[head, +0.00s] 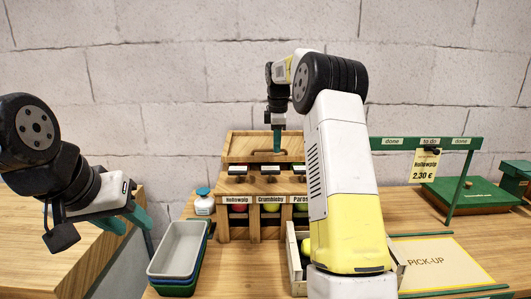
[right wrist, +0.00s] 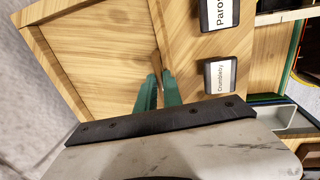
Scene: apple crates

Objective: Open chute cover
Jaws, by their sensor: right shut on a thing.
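The wooden dispenser (head: 262,187) stands on the table, with fruit behind openings labelled Hollowpip, Crumbleby and a partly hidden Paros-. The framed wooden panel (head: 245,146) on top looks like the chute cover; it fills much of the right wrist view (right wrist: 95,50). My right gripper (head: 277,150) points down at this panel. In the right wrist view its green fingers (right wrist: 158,92) are closed around a thin wooden piece at the panel's edge. I cannot tell how far the cover is lifted. My left gripper (head: 125,222) is open and empty at the left, away from the dispenser.
Stacked trays (head: 179,248) and a white jar with a blue lid (head: 204,202) stand left of the dispenser. A wooden crate (head: 294,262) is partly behind my right arm. A green rail (head: 463,180) holds an order card (head: 425,166). The PICK-UP mat (head: 440,277) is empty.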

